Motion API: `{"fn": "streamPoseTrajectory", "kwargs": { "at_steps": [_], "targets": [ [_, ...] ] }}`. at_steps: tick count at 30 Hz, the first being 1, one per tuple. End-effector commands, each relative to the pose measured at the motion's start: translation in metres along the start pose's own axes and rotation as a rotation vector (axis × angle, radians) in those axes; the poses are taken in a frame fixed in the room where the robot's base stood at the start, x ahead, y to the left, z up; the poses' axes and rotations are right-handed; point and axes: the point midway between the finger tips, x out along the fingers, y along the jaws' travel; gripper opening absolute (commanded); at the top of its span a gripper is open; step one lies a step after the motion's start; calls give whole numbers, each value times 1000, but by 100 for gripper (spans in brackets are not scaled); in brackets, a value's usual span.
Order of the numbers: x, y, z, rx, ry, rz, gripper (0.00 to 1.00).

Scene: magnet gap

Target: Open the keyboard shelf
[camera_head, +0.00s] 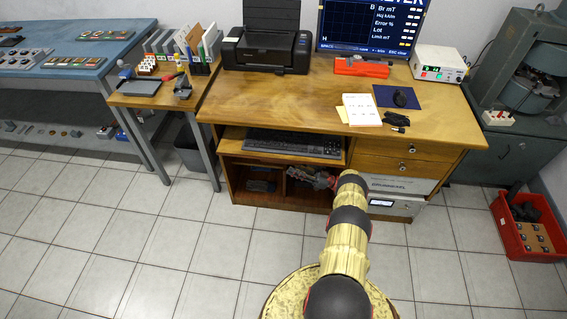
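The keyboard shelf (232,142) is a wooden board under the desk top, on the desk's left side. A black keyboard (293,143) lies on it. The shelf's front part, with the keyboard, shows beyond the desk top's front edge; how far it is pulled out I cannot tell exactly. My gripper (312,178) is small in view at the end of my gold and black arm, just below the right part of the shelf's front edge, in front of the open compartment. Whether it touches the shelf, and whether its fingers are open, I cannot tell.
Drawers (395,163) are right of the shelf. A red crate (530,226) stands on the right floor. The tiled floor before the desk is clear.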

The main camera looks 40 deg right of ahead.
Motion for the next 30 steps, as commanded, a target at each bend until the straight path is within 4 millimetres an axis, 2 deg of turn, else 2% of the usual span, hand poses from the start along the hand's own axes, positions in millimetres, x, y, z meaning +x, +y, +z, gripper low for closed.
{"fn": "streamPoseTrajectory", "kwargs": {
  "at_steps": [1, 6, 12, 21, 30],
  "targets": [
    [10, 0, -1, 1, 0, -3, 27],
    [35, 0, 0, 2, -1, -2, 27],
    [52, 0, 0, 1, 0, -1, 27],
    [54, 0, 0, 0, 0, 0, 27],
    [54, 0, 0, 0, 0, 0, 11]
  ]
}}
